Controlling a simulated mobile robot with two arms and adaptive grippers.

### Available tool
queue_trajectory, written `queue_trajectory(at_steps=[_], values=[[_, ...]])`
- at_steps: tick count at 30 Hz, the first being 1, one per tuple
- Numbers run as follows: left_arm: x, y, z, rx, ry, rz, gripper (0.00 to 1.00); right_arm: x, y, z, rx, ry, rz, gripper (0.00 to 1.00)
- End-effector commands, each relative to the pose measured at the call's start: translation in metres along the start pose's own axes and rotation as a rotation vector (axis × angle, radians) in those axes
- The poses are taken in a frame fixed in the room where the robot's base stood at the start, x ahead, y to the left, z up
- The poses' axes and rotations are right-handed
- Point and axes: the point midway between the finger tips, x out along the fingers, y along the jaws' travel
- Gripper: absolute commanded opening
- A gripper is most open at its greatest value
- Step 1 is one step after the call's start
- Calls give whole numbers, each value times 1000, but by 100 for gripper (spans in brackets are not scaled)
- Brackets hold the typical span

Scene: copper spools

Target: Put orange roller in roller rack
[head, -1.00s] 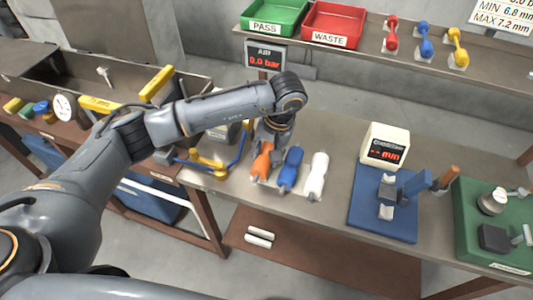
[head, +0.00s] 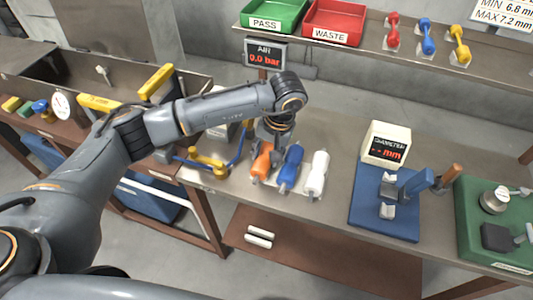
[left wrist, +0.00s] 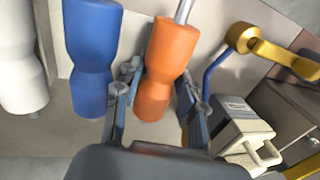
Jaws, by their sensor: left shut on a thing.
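The orange roller (head: 262,162) is at the left end of a row, beside the blue roller (head: 291,168) and the white roller (head: 317,175). A pale strip, which may be the roller rack (head: 285,192), shows under the row. My left gripper (head: 268,146) reaches down over the orange roller. In the left wrist view its two fingers are on either side of the orange roller (left wrist: 160,75), and it is shut on it. Whether the roller is lifted off its supports is hard to tell. My right gripper is not in view.
The blue roller (left wrist: 92,55) is close beside one finger. A yellow-and-blue hand tool (head: 208,162) lies to the left of the row. A diameter gauge on a blue base (head: 370,215) stands to the right, with clear table between. A shelf with green (head: 272,14) and red (head: 333,22) trays is behind.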

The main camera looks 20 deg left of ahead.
Motion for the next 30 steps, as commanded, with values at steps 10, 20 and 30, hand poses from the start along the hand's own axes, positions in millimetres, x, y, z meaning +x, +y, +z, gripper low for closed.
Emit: queue_trajectory(at_steps=[10, 20, 30], values=[[0, 0, 0, 0, 1, 1, 67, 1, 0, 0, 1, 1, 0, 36], [-5, 1, 0, 2, 1, 2, 67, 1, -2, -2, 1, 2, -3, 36], [-72, 0, -1, 0, 6, 2, 67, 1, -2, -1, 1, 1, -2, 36]])
